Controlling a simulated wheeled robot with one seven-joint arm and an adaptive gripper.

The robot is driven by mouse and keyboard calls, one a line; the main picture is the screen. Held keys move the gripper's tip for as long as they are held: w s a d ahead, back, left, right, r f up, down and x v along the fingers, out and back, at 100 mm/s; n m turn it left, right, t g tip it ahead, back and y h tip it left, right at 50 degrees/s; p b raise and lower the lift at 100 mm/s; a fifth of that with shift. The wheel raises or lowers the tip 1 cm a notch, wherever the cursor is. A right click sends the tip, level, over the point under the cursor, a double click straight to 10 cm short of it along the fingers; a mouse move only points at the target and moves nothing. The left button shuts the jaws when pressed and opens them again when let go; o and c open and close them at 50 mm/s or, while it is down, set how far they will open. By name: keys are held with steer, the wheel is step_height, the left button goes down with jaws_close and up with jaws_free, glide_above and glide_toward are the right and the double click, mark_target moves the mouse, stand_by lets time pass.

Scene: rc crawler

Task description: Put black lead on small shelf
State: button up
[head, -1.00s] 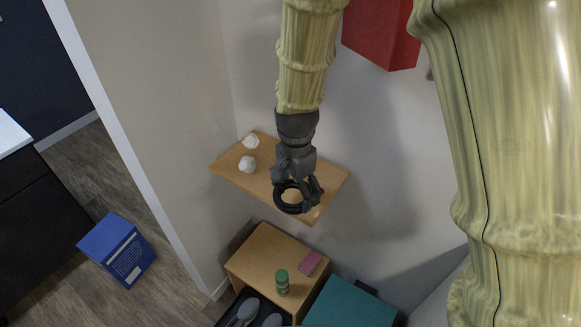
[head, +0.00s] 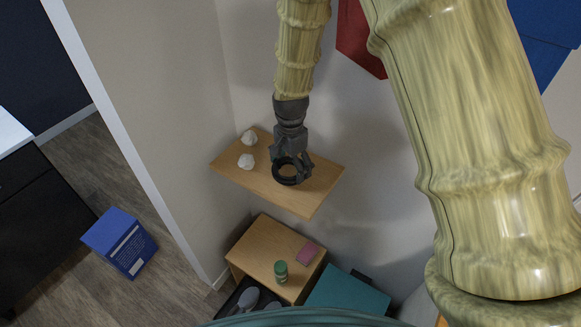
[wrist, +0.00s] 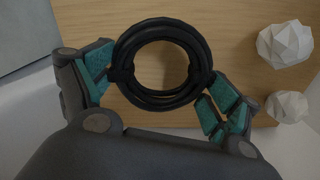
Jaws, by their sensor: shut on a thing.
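The black lead (head: 284,171) is a coiled ring. My gripper (head: 291,160) is shut on it, over the right part of the small wooden shelf (head: 310,197) on the wall. In the wrist view the black lead (wrist: 160,101) lies between the teal-padded fingers of my gripper (wrist: 160,88), with the wooden shelf (wrist: 215,22) behind it. I cannot tell whether the coil touches the shelf top.
Two white faceted ornaments, one further back (head: 249,138) and one nearer (head: 246,161), stand on the shelf's left part. Below are a wooden cabinet (head: 262,243) with a green jar (head: 281,270) and a pink block (head: 307,253). A red box (head: 358,40) hangs above right.

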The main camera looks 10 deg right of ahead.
steer(key=shift+f+p, duration=0.35)
steer(key=shift+f, duration=0.6)
steer(key=shift+f, duration=0.1)
steer(key=o, duration=0.9)
steer(key=shift+c, duration=0.2)
step_height(320, 180, up, 12)
steer(key=b, duration=0.4)
